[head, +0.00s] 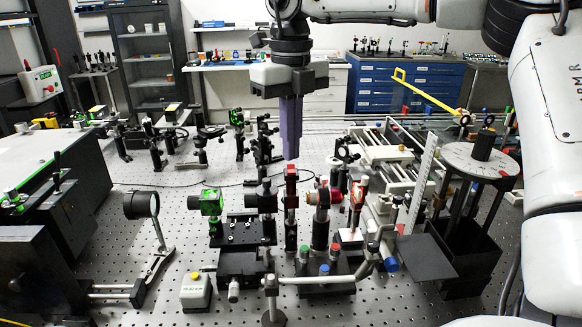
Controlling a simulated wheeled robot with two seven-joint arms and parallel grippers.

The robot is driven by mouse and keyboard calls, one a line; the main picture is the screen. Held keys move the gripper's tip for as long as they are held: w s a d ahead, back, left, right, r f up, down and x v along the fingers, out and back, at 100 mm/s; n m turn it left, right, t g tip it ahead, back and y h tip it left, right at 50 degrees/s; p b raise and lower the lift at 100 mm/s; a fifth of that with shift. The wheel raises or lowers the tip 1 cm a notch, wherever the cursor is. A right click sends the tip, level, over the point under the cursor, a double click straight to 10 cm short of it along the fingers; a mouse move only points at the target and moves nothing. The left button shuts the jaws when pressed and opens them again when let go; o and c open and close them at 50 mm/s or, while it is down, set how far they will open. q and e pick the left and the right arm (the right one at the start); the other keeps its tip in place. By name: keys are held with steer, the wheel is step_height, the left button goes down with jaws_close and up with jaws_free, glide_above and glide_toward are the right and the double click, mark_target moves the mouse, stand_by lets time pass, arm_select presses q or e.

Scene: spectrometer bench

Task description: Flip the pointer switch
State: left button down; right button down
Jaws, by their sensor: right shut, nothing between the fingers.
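My right gripper (291,156) hangs down in the upper middle of the head view. Its two purple fingers are together, with nothing between them, above the optical bench and apart from the parts below. I cannot tell for sure which part is the pointer switch. A small pale box with a yellow-green top (196,289) stands at the front left. A round pale dial with a black knob (481,157) stands on posts at the right. My left gripper is not in view.
Optical mounts crowd the bench (350,309) below the gripper, including a green-faced mount (209,203) and a red-ringed one (321,195). A black base with coloured knobs (322,285) stands in front. A tall white ruler (421,184) rises at right. Bare perforated surface shows at the front.

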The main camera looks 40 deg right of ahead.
mark_target(291, 167)
steer(key=shift+f+b, duration=0.65)
steer(key=shift+f, duration=0.35)
stand_by(0.6)
steer(key=shift+r+p, duration=1.25)
steer(key=shift+r, duration=0.25)
step_height(291, 167, up, 2)
steer(key=shift+p, duration=0.35)
step_height(291, 167, up, 2)
